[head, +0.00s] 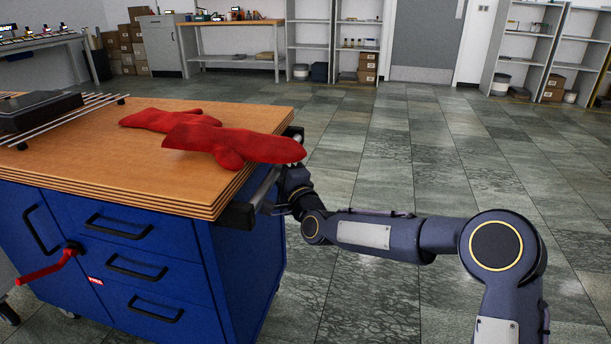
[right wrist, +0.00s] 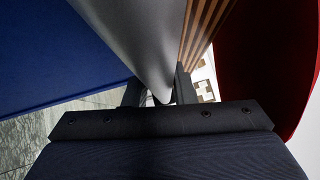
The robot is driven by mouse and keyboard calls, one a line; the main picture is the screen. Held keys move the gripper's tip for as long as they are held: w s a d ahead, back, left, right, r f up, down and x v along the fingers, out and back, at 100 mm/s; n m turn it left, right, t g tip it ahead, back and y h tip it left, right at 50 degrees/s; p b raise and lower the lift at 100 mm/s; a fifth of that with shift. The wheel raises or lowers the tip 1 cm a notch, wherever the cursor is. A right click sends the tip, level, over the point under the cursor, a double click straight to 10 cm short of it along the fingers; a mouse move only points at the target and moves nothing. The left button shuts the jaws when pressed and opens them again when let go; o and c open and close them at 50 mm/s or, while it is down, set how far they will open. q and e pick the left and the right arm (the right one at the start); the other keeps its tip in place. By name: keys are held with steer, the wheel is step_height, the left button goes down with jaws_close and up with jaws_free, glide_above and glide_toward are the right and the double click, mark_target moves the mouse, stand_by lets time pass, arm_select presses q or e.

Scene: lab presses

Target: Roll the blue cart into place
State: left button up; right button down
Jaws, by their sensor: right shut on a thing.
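The blue cart (head: 150,255) stands at the left of the head view, with a wooden top and several black drawer handles. A side push handle (head: 262,190) runs along its right end. My right gripper (head: 284,196) is at this handle; its fingers are partly hidden in the head view. In the right wrist view my right gripper (right wrist: 160,95) is shut on the grey handle bar (right wrist: 150,40), with the cart's blue side (right wrist: 55,60) at the left. My left gripper does not show.
Red mitts (head: 235,145) lie on the cart top and overhang its right edge. A black device (head: 38,110) and thin rods lie there too. A red lever (head: 48,268) sticks out at the front. The tiled floor (head: 400,150) to the right is clear; shelves (head: 335,45) line the back wall.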

mark_target(256, 170)
steer(key=a, duration=0.3)
steer(key=w+a+f, duration=0.1)
steer(key=a, duration=0.1)
steer(key=shift+a, duration=0.35)
steer(key=shift+d, duration=0.1)
steer(key=c, duration=1.2)
jaws_free()
steer(key=shift+w+d+r, duration=0.1)
steer(key=shift+c, duration=0.2)
steer(key=shift+o, duration=0.2)
steer(key=shift+r, duration=0.15)
steer(key=shift+d, duration=0.15)
